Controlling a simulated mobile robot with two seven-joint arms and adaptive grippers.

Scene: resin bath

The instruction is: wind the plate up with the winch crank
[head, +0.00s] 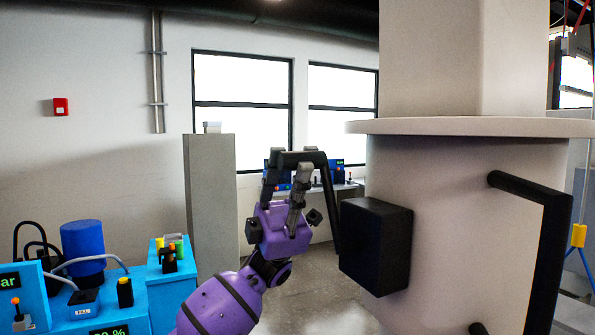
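The winch is a black box (376,246) on the side of a large pale column, in the middle of the head view. Its black crank arm (331,200) rises from the box's left side and bends left into a handle at the top. My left gripper (289,168), purple with grey fingers, reaches up from below. Its fingertips meet the crank handle, one on each side, and look shut on it, though the contact is partly hidden. My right gripper is out of view. I cannot make out the plate.
The pale column (440,215) with a wide flange (475,127) fills the right. A black bar handle (546,250) juts from it. A blue control bench (115,300) stands lower left, and a grey pillar (209,200) behind. A further bench stands by the windows.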

